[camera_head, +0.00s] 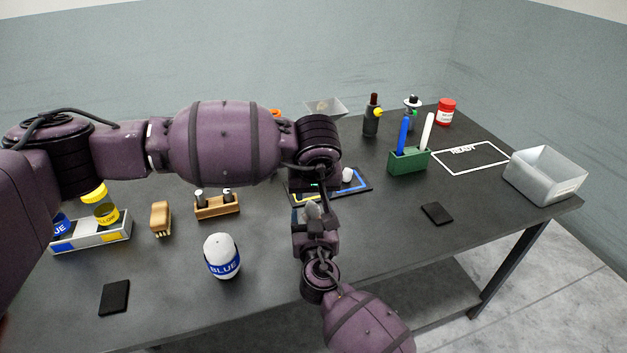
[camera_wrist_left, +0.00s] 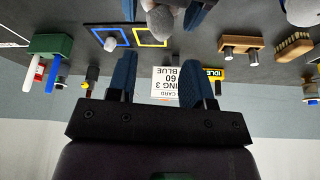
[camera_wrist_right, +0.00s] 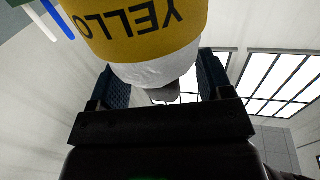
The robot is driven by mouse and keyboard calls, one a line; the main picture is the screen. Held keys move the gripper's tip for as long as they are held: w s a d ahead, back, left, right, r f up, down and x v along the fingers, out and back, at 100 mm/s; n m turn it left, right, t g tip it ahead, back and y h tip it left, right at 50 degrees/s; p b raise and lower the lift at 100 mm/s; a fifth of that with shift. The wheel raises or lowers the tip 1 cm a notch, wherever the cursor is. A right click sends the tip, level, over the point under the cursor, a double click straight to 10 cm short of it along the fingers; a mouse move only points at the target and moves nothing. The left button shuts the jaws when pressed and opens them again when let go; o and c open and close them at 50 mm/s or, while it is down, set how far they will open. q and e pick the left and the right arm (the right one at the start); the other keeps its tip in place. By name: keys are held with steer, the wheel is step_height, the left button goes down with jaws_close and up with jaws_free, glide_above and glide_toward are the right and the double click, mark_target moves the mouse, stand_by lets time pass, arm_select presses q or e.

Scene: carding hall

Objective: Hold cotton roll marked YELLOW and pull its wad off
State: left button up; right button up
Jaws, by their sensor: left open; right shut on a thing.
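The roll marked YELLOW (camera_wrist_right: 145,30), white with a yellow label, fills the top of the right wrist view. It sits between the fingers of my right gripper (camera_wrist_right: 158,72), which is shut on it. In the head view that gripper (camera_head: 314,222) is near the table's middle, with the roll mostly hidden. My left gripper (camera_wrist_left: 158,68) is open, its fingers apart. A grey-white lump (camera_wrist_left: 160,20) shows beyond its fingertips, between the right gripper's fingers; whether it is the wad I cannot tell. The left arm hides much of this area in the head view.
A dark mat (camera_head: 362,187) with blue and yellow outlines has a white wad (camera_head: 347,174) at its blue outline. The BLUE roll (camera_head: 222,258) stands at front left. A green holder (camera_head: 408,162) and clear bin (camera_head: 548,182) stand right. The front right tabletop is mostly clear.

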mark_target(312, 202)
arm_select(q)
steer(key=x, duration=0.7)
steer(key=shift+w+f, duration=0.1)
steer(key=shift+f, duration=0.2)
steer(key=c, duration=0.8)
steer(key=shift+r, duration=0.25)
steer(key=shift+r, duration=0.4)
steer(key=shift+r, duration=0.55)
steer(key=shift+r, duration=2)
arm_select(e)
steer(key=o, duration=1.3)
